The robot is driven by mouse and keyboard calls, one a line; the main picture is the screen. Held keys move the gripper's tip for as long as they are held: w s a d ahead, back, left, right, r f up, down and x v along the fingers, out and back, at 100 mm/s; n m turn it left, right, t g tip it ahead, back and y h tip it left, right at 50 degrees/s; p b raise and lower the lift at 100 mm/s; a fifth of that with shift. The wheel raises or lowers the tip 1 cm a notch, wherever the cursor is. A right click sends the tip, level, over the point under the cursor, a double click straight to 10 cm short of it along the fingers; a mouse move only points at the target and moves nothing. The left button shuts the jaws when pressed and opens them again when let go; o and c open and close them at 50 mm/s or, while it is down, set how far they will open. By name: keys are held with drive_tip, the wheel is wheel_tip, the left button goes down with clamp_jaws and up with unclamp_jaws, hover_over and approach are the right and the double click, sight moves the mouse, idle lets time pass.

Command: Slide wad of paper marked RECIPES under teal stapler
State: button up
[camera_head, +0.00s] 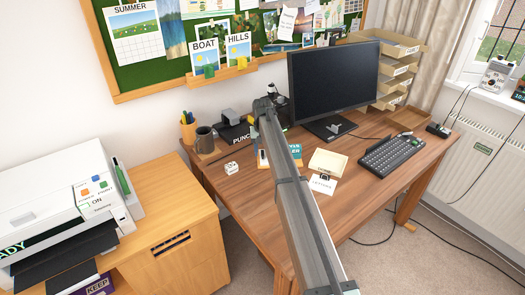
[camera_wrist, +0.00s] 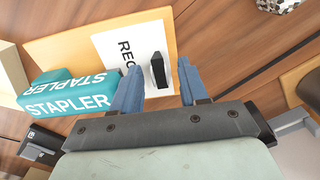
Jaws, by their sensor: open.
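The wad of paper (camera_wrist: 113,45) is white with black lettering, of which "REC" shows in the wrist view. It lies on a tan-orange board (camera_wrist: 60,45), with a black clip (camera_wrist: 158,71) standing on its near part. The teal stapler (camera_wrist: 70,93), lettered STAPLER in white, is left of the paper, partly over the board's edge. My gripper (camera_wrist: 158,68) is open, its blue fingers on either side of the black clip. I cannot tell whether they touch it. In the head view my arm hides the gripper and much of the stapler (camera_head: 294,140).
A cream pad (camera_head: 328,162) and a white clipped paper (camera_head: 322,184) lie right of my arm. The monitor (camera_head: 333,85) and keyboard (camera_head: 392,155) stand farther right. The front-left desk is clear.

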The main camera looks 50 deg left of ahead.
sight(263, 151)
drive_tip(key=shift+r, duration=0.15)
drive_tip(key=shift+r, duration=3.35)
